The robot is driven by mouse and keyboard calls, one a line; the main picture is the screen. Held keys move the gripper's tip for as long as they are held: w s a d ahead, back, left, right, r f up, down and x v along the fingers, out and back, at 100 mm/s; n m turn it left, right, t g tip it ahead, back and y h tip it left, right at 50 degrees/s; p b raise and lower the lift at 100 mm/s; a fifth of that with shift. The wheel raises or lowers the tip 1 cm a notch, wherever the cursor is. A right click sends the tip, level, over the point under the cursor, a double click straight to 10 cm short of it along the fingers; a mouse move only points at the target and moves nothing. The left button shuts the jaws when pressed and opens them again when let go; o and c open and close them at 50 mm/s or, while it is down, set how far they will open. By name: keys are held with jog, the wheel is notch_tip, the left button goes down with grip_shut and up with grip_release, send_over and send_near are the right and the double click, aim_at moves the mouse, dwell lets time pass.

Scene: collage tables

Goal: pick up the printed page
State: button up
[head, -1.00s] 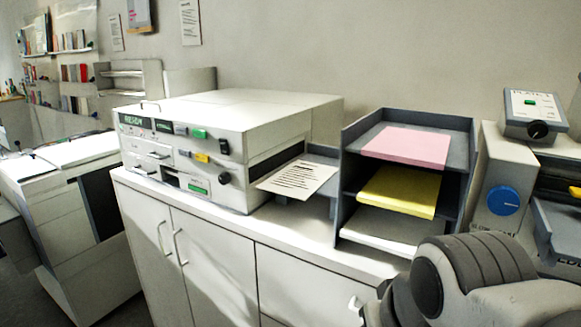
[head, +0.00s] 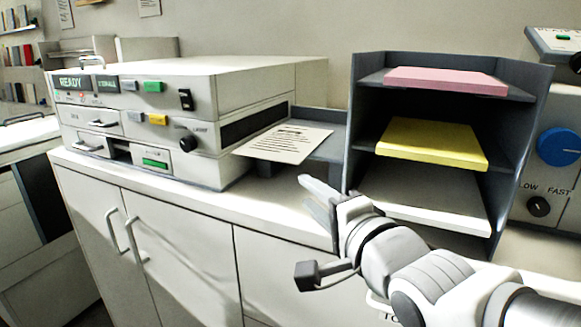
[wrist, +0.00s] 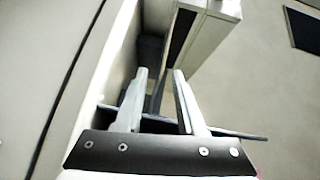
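The printed page (head: 285,143) is a cream sheet with dark lines of text. It sticks out of the output slot on the right side of the white printer (head: 235,88), over a dark grey tray (head: 328,150). My gripper (head: 309,190) is in front of and below the page in the head view, near the counter's front edge, and apart from it. In the wrist view my gripper (wrist: 160,72) has its two fingers spread with nothing between them. I cannot make out the page in the wrist view.
A dark shelf rack (head: 360,100) right of the page holds pink paper (head: 445,81), yellow paper (head: 430,144) and a white stack (head: 430,200). A machine with a blue knob (head: 559,147) stands at far right. White cabinets (head: 180,255) lie below the counter.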

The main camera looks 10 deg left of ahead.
jog(key=a+y, duration=0.1)
jog(key=a, duration=0.1)
jog(key=p, duration=0.1)
send_near(259, 157)
jog(key=shift+m, duration=0.4)
jog(key=x, duration=0.2)
jog(key=f+x, duration=0.1)
jog(key=x, duration=0.1)
jog(key=shift+w, duration=0.3)
jog(key=shift+r+b+x, duration=0.2)
jog(key=shift+b+x, duration=0.05)
jog(key=shift+x, duration=1.3)
jog(key=shift+r+b+x, duration=0.2)
jog(key=shift+b+x, duration=0.05)
jog(key=shift+x, duration=1.3)
jog(key=shift+s+a, duration=0.1)
jog(key=shift+a, duration=0.05)
grip_shut()
